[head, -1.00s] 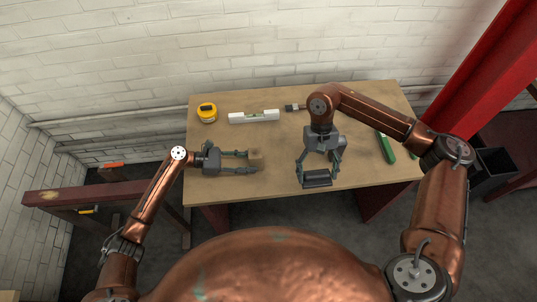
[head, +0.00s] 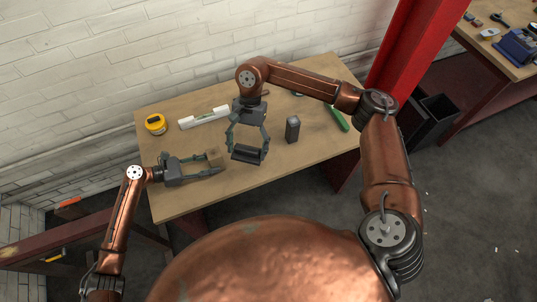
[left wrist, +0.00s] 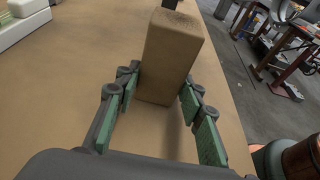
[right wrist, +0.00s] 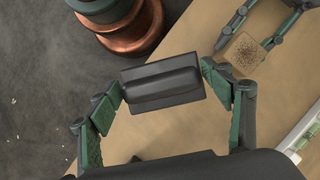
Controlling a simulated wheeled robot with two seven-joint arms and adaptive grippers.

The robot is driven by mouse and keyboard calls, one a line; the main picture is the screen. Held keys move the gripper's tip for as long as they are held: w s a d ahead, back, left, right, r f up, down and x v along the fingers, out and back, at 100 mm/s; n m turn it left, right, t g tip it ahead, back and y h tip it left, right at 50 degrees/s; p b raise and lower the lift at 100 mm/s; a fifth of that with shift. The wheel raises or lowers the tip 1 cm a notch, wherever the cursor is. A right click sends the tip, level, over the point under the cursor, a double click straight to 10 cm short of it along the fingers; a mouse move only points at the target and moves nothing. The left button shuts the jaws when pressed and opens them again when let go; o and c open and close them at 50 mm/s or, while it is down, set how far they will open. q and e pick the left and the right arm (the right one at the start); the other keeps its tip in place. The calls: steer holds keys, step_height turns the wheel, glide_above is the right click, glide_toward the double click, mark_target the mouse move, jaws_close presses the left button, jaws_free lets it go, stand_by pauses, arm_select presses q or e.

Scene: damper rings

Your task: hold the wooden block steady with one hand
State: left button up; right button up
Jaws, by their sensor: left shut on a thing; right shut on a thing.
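The wooden block (head: 213,156) stands upright near the left part of the table. My left gripper (head: 217,162) is shut on it from the left. In the left wrist view the wooden block (left wrist: 168,65) sits between the green finger pads (left wrist: 160,95). My right gripper (head: 248,152) is shut on a dark, flat-based block (head: 248,156), held to the right of the wooden block and apart from it. In the right wrist view the dark block (right wrist: 163,85) is between the fingertips, and the wooden block's speckled brown top (right wrist: 243,54) shows at upper right.
On the table (head: 190,200) are a yellow round tape (head: 155,123) and a white level (head: 203,117) behind my left gripper. A dark grey upright piece (head: 292,130) stands right of my right gripper. A green strip (head: 337,119) lies at the right. The front right tabletop is clear.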

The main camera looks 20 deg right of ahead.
steer(key=w+a+r+m+t+y, duration=0.1)
steer(key=w+a+r+m+t, duration=0.15)
steer(key=a+m, duration=0.3)
steer(key=w+a+r+m+t+y, duration=0.1)
steer(key=w+a+r+m, duration=0.3)
steer(key=a, duration=0.3)
glide_above(208, 155)
steer(key=shift+m, duration=0.45)
steer(key=shift+w+f, duration=0.1)
steer(key=shift+f, duration=3.3)
steer(key=shift+f, duration=1)
steer(key=shift+d, duration=2)
steer(key=shift+f, duration=0.1)
steer(key=shift+a, duration=0.1)
steer(key=shift+o, duration=0.2)
steer(key=shift+a+f, duration=0.15)
steer(key=shift+a, duration=0.75)
steer(key=shift+a+f, duration=0.15)
steer(key=shift+a, duration=0.8)
